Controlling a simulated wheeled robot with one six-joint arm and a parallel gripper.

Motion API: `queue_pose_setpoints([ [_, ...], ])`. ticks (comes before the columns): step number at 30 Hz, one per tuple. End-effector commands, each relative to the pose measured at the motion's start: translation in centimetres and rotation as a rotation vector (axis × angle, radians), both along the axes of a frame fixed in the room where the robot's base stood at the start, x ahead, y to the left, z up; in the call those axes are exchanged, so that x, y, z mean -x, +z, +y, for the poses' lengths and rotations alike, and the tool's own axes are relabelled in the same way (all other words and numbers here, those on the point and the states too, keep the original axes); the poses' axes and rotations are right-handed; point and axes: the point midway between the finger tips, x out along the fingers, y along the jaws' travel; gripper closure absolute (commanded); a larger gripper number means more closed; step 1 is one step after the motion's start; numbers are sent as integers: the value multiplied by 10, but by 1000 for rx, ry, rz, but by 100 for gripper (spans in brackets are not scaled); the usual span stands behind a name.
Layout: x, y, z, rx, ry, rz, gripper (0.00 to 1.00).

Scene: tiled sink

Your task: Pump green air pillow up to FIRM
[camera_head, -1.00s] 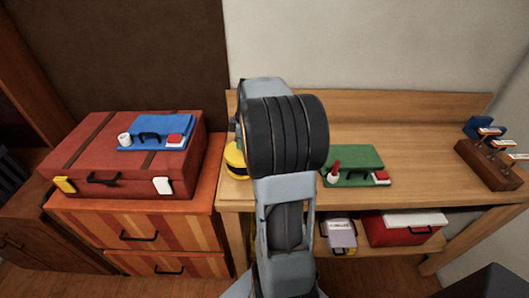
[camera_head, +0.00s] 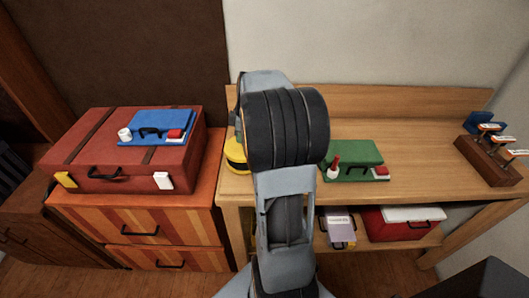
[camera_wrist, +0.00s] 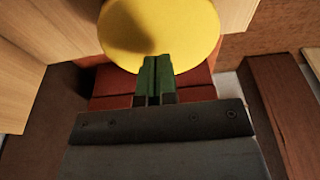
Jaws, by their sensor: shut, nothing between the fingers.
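The green air pillow (camera_head: 352,160) lies on the wooden bench in the head view, right of my arm. A red-and-white nozzle-like piece stands at its left front, and a small red-and-white piece sits at its right front. A yellow and black object (camera_head: 237,152), which looks like a foot pump, stands at the bench's left end, mostly hidden behind my arm. In the wrist view, a round yellow surface (camera_wrist: 160,32) fills the top middle. My gripper (camera_wrist: 155,62) has green fingertips closed together, overlapping the yellow surface's near edge; contact cannot be told.
A blue pillow-like case (camera_head: 160,124) lies on a red suitcase (camera_head: 90,150) on the striped drawer chest at left. A wooden rack (camera_head: 487,158) with tags stands at the bench's right end. A red box (camera_head: 395,228) is on the lower shelf. The bench's middle right is clear.

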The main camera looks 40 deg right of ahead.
Motion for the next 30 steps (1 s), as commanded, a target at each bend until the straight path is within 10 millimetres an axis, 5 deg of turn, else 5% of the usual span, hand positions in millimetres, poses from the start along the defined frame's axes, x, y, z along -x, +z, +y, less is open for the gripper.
queue_pose_setpoints([
  [15,0,-36,0,-1,0,1,100],
  [30,0,-39,0,-1,0,1,100],
])
